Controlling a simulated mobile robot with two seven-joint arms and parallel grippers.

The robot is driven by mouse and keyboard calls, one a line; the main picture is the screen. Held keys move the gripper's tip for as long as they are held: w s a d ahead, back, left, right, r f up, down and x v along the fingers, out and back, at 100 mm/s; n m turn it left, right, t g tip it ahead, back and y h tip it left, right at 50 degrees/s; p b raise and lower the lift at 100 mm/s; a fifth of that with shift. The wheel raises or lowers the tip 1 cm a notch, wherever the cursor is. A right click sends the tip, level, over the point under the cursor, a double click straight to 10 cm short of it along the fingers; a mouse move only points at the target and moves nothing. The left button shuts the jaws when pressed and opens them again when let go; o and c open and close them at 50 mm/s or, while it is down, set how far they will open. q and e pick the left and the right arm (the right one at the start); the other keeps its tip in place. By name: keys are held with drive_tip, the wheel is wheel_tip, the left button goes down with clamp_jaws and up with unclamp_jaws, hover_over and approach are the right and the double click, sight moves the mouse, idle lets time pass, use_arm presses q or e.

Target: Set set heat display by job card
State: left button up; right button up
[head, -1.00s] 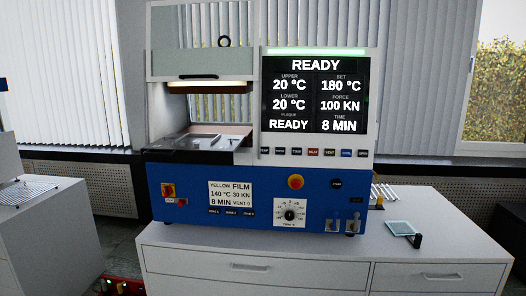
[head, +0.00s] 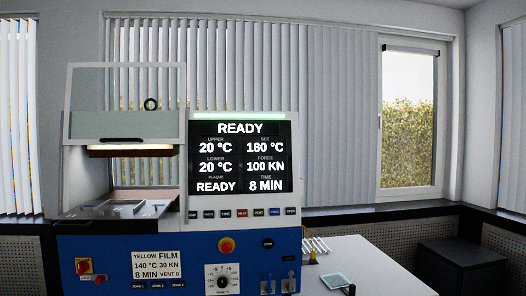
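The lab press (head: 190,248) stands on a white bench, with a blue lower front and white upper body. Its display (head: 240,157) reads READY, upper 20 °C, lower 20 °C, set 180 °C, force 100 KN, plaque READY, time 8 MIN. The job card (head: 156,265) on the blue front reads YELLOW FILM, 140 °C, 30 KN, 8 MIN, VENT 0. A row of small labelled buttons (head: 242,213) runs under the display. A round dial (head: 221,278) sits right of the card. Neither of my grippers is in view.
A red emergency button (head: 226,245) and a red-yellow switch (head: 84,266) are on the front. The press's clear guard (head: 124,102) is raised. A small glass plate (head: 337,281) and a rack of rods (head: 316,246) lie on the bench at right.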

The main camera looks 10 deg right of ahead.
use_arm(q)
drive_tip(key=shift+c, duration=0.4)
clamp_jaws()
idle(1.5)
